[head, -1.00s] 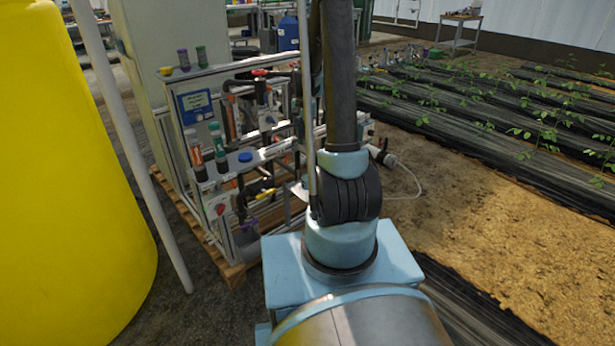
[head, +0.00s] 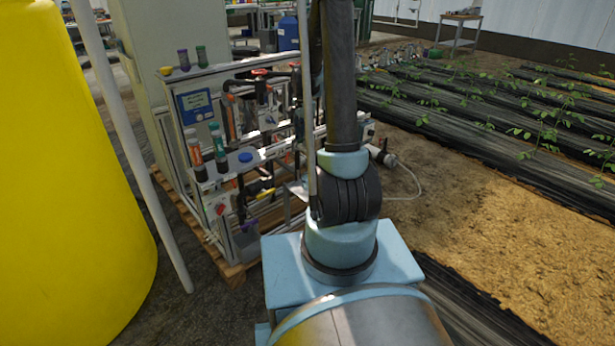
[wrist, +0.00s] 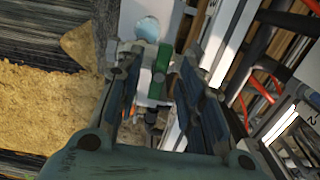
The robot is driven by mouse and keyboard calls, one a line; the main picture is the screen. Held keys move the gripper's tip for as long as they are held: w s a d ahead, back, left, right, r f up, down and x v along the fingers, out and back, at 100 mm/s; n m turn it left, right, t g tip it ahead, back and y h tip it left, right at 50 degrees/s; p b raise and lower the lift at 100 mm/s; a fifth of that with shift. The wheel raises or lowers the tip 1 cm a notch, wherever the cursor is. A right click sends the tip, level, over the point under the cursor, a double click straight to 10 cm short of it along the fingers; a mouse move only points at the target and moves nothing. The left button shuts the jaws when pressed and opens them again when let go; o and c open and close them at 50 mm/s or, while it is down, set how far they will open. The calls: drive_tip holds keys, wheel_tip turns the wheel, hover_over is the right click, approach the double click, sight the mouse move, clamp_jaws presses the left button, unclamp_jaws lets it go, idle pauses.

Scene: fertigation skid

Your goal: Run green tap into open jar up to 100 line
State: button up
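In the wrist view, my gripper (wrist: 157,72) has its two fingers apart. A green part (wrist: 163,58), which looks like the green tap's handle, shows between and beyond the fingertips. I cannot tell whether a finger touches it. A pale round shape (wrist: 147,28) lies just past it; I cannot tell whether it is the jar's mouth. In the head view, my gripper is not clearly seen behind my arm. No 100 line can be read.
The skid frame (head: 232,176) stands on a wooden pallet (head: 236,274), with orange-capped and green-capped columns and a blue cap (head: 245,157). A yellow tank (head: 70,190) and a white pole (head: 135,150) stand at left. Open soil (head: 490,240) lies at right.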

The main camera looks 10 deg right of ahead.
wheel_tip(320, 180, up, 12)
idle(0.6)
drive_tip(key=shift+f, duration=0.1)
idle(0.4)
drive_tip(key=s+r+n+t, duration=0.1)
drive_tip(key=s+r+n, duration=0.15)
drive_tip(key=s, duration=0.85)
drive_tip(key=s+r+n, duration=0.2)
drive_tip(key=s+n, duration=0.2)
drive_tip(key=s, duration=0.6)
drive_tip(key=s+f+n, duration=0.2)
drive_tip(key=s+f, duration=0.2)
drive_tip(key=s, duration=0.4)
drive_tip(key=s+f+n+t, duration=0.1)
drive_tip(key=s+f+n, duration=0.2)
drive_tip(key=s, duration=0.5)
drive_tip(key=shift+a+f+n, duration=0.35)
drive_tip(key=shift+a+f, duration=0.1)
drive_tip(key=shift+f, duration=0.15)
